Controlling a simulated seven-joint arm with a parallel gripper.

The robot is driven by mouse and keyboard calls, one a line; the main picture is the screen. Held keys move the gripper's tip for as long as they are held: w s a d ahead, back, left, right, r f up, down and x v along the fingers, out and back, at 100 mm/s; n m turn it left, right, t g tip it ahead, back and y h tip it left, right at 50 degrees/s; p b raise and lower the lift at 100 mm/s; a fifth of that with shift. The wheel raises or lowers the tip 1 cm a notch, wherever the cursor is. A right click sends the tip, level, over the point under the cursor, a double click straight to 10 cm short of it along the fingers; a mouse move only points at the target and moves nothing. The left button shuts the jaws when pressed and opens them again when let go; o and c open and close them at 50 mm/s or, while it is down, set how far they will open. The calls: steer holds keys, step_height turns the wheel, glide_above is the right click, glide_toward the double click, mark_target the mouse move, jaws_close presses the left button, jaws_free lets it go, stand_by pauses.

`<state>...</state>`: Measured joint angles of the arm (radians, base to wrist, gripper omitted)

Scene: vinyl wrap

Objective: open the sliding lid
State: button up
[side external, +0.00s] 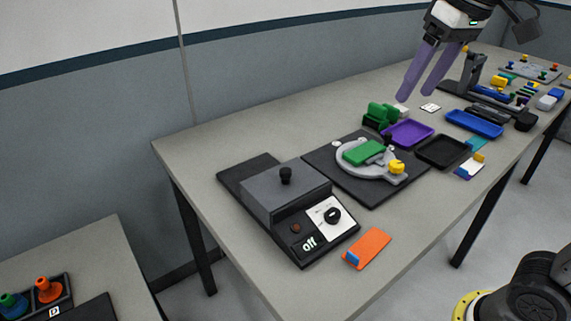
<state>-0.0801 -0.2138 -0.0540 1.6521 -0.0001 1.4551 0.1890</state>
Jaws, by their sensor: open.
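A dark grey box with a flat lid (268,188) and a black knob (286,175) on top stands at the near left of the table. It sits on a black base plate (240,170) that extends behind it. The lid appears to cover the box; what is inside is hidden. My gripper (414,97) has two purple fingers, open and apart with nothing between them. It hangs above the far middle of the table, up and right of the box and well away from it.
The box's front has a dial (332,215) and an "off" label. A black board with a grey round fixture and green block (363,152) stands beside it. An orange piece (368,248) lies near the front edge. Purple (408,133), black (441,151) and blue (474,123) trays stand further right.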

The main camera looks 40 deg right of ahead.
steer(key=w+a+r, duration=0.1)
steer(key=w+a, duration=0.1)
steer(key=w, duration=0.5)
steer(key=n+g, duration=0.1)
steer(key=g, duration=0.2)
glide_above(285, 170)
step_height(285, 170, down, 11)
step_height(285, 170, down, 13)
steer(key=shift+f, duration=0.1)
steer(key=shift+c, duration=0.2)
jaws_close()
stand_by(0.3)
